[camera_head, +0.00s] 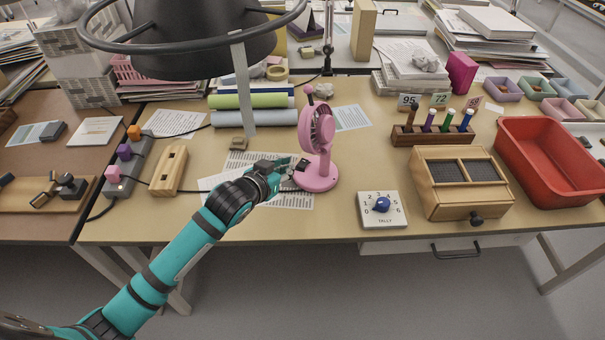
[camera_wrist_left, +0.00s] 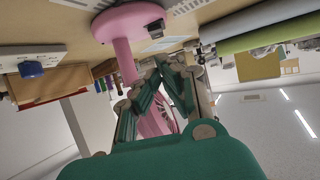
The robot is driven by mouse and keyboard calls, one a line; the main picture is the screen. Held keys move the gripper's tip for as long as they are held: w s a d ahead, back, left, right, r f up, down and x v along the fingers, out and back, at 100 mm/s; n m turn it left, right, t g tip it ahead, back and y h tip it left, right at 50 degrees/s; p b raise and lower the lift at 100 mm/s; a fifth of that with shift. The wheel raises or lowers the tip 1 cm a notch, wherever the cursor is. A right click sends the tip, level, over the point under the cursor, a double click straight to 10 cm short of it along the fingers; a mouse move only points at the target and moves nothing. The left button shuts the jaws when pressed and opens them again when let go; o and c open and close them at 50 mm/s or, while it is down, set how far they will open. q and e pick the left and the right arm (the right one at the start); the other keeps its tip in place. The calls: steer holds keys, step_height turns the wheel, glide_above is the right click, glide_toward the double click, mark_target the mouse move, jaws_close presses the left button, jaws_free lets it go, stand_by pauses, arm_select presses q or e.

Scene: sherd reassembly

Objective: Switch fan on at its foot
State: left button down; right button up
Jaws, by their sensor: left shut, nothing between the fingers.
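A pink fan (camera_head: 318,130) stands upright on the table on a round pink foot (camera_head: 317,181). The foot also shows in the left wrist view (camera_wrist_left: 124,18), where the scene appears upside down. A small dark switch (camera_wrist_left: 155,29) sits on the foot near its rim. My left gripper (camera_head: 297,168) is shut and empty at the left side of the foot, close to the switch. In the left wrist view its fingers (camera_wrist_left: 163,65) point towards the switch; I cannot tell whether they touch it. My right gripper is in neither view.
Printed sheets (camera_head: 285,197) lie under my left arm. A white dial box (camera_head: 382,210) and a wooden box (camera_head: 460,183) stand to the right, and a wooden block (camera_head: 169,170) to the left. A dark lamp shade (camera_head: 205,40) hangs in the upper left foreground.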

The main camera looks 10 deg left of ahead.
mark_target(303, 166)
arm_select(q)
steer(key=shift+s+b, duration=0.15)
steer(key=shift+b, duration=0.2)
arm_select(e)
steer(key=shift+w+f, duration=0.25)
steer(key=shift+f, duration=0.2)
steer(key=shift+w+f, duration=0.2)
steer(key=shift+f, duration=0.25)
arm_select(q)
steer(key=shift+d, duration=0.1)
steer(key=x, duration=1)
steer(key=shift+b, duration=0.35)
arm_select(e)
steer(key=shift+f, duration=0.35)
